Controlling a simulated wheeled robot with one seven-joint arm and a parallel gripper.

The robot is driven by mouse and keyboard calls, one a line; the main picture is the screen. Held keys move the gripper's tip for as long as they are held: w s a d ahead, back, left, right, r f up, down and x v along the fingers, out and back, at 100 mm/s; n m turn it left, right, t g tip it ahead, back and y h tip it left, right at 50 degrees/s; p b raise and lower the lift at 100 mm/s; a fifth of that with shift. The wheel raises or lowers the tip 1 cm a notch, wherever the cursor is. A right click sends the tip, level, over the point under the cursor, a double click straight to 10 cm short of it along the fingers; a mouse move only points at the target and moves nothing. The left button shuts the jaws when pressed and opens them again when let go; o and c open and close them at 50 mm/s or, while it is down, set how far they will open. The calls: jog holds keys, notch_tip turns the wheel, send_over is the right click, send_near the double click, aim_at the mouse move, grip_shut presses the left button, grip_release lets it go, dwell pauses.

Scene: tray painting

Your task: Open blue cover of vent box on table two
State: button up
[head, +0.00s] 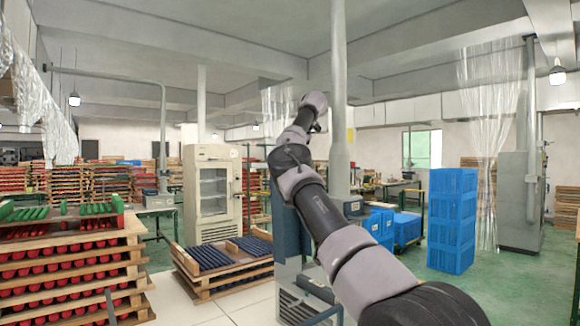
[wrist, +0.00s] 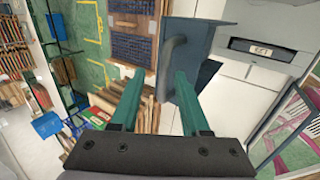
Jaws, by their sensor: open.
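In the wrist view, my gripper (wrist: 160,75) is open, with two green fingers spread apart. A grey-blue box-like part (wrist: 207,38), which looks like the vent box's blue cover, lies ahead and right of the middle. A curved grey handle (wrist: 172,58) on its left side shows between the fingertips. I cannot tell whether a finger touches it. The right finger overlaps the part's lower portion in the picture. In the head view, a grey-blue upright body (head: 289,238), possibly the same unit, stands partly hidden behind my arm. I cannot tell how far the cover is open.
A pale unit with a labelled dark slot (wrist: 262,50) is at the wrist view's right. In the head view, a white glass-door cabinet (head: 212,200), pallets with dark blue rods (head: 222,258), and stacked blue crates (head: 452,220) stand around. Green floor is free at right.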

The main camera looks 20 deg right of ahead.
jog(key=v, duration=0.7)
jog(key=shift+r, duration=0.25)
jog(key=shift+s, duration=0.1)
